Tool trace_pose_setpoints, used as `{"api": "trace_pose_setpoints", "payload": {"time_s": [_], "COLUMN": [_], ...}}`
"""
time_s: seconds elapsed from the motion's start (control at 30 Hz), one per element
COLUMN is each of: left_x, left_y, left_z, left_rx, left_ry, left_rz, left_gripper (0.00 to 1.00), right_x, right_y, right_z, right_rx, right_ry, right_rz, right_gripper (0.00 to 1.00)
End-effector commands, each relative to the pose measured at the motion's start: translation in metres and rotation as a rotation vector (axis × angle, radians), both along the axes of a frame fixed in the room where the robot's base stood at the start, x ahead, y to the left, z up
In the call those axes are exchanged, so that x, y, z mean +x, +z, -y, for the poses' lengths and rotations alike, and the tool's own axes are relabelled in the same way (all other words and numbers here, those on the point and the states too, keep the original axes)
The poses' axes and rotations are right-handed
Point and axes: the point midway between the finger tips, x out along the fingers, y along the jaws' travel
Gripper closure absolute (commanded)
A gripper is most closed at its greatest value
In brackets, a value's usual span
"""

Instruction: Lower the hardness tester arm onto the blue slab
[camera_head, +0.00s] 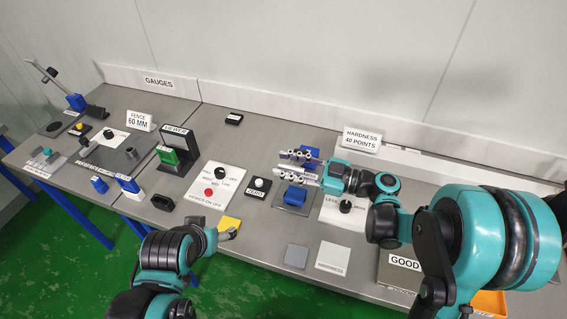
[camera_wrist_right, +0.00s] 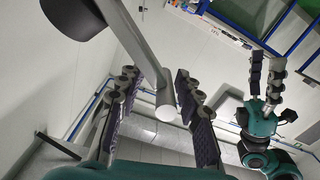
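My right gripper (camera_head: 297,167) reaches left over the hardness station, its two fingers apart. In the right wrist view, a grey rod (camera_wrist_right: 146,52) with a black cylinder (camera_wrist_right: 75,15), which looks like the tester arm, runs between the parted fingers (camera_wrist_right: 155,105). I cannot tell whether they touch it. A blue slab (camera_head: 295,195) lies on a dark plate (camera_head: 294,208) just below my gripper. A blue block (camera_head: 309,152) shows behind the fingers. My left gripper (camera_head: 228,232) is low beside a yellow pad (camera_head: 231,222); its parted fingers show in the wrist view (camera_wrist_right: 265,80).
A sign reading HARDNESS 40 POINTS (camera_head: 362,139) stands behind. A white panel with a black knob (camera_head: 345,206) is right of the slab. A ZERO button box (camera_head: 258,187) is left. Two flat squares (camera_head: 332,257) lie in front. A GOOD box (camera_head: 402,265) is at right.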

Motion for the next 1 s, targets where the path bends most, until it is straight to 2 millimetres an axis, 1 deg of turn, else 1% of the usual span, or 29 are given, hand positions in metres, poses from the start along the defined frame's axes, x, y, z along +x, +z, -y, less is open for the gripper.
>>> {"api": "trace_pose_setpoints", "payload": {"time_s": [0.3,0.4,0.5,0.67,0.9,0.93,0.97,1.0], "left_x": [0.000,0.000,0.000,0.000,0.000,0.000,0.000,0.000], "left_y": [0.000,0.000,0.000,0.000,0.000,0.000,0.001,0.003], "left_z": [0.000,0.000,0.000,0.000,0.000,0.000,0.000,0.000], "left_rx": [0.000,0.000,0.000,0.000,0.000,0.000,0.000,0.000], "left_ry": [0.000,0.000,0.000,0.000,0.000,0.000,0.000,0.000], "left_rz": [0.000,0.000,0.000,0.000,0.000,0.000,0.000,0.000], "left_gripper": [0.28,0.28,0.28,0.28,0.28,0.28,0.28,0.28], "right_x": [-0.020,-0.026,-0.030,-0.033,-0.034,-0.034,-0.034,-0.033], "right_y": [0.000,0.000,0.000,0.000,0.000,0.000,0.000,0.002], "right_z": [0.065,0.083,0.095,0.104,0.105,0.105,0.105,0.105], "right_rx": [-0.001,-0.001,0.000,0.000,0.000,0.000,-0.001,-0.005], "right_ry": [-0.006,-0.006,-0.005,-0.002,-0.001,-0.001,-0.001,-0.001], "right_rz": [0.000,0.000,0.000,-0.001,0.000,-0.001,-0.002,-0.009], "right_gripper": [0.65,0.65,0.65,0.65,0.65,0.70,0.78,0.89]}}
